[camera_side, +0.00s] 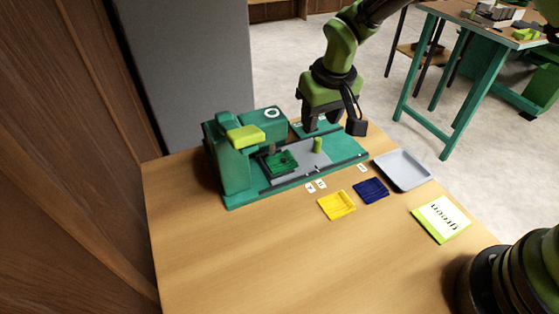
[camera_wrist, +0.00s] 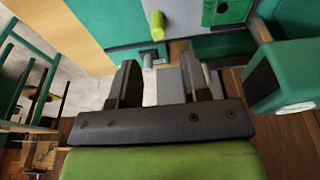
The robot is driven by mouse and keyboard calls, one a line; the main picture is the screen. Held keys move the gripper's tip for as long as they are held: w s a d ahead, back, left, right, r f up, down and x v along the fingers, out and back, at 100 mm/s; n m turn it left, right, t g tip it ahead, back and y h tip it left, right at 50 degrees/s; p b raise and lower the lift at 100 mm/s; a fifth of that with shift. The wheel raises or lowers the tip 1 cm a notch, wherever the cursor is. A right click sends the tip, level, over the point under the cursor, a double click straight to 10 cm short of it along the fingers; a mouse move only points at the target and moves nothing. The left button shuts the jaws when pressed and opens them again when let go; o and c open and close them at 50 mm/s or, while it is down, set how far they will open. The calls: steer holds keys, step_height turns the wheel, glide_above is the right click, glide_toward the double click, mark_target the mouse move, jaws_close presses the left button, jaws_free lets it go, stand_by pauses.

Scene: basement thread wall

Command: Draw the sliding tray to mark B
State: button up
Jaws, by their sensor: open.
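The sliding tray (camera_side: 300,156) is a flat grey plate on the bed of a green machine (camera_side: 232,165). A yellow-green knob (camera_side: 317,145) stands upright on it, and a green pad (camera_side: 281,161) lies at its left end under the machine's head. Small white mark cards (camera_side: 316,186) lie along the front edge, with another (camera_side: 361,168) farther right; their letters are too small to read. My gripper (camera_side: 322,122) is open and empty, above and behind the knob. In the wrist view the knob (camera_wrist: 157,26) is beyond my open fingers (camera_wrist: 164,78), apart from them.
A yellow-green lever (camera_side: 246,135) juts from the machine's head. The table's front left is clear.

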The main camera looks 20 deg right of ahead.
steer(key=shift+r, duration=0.25)
steer(key=shift+r, duration=0.1)
step_height(320, 180, up, 4)
steer(key=shift+f, duration=0.1)
stand_by(0.3)
steer(key=shift+c, duration=0.2)
stand_by(1.8)
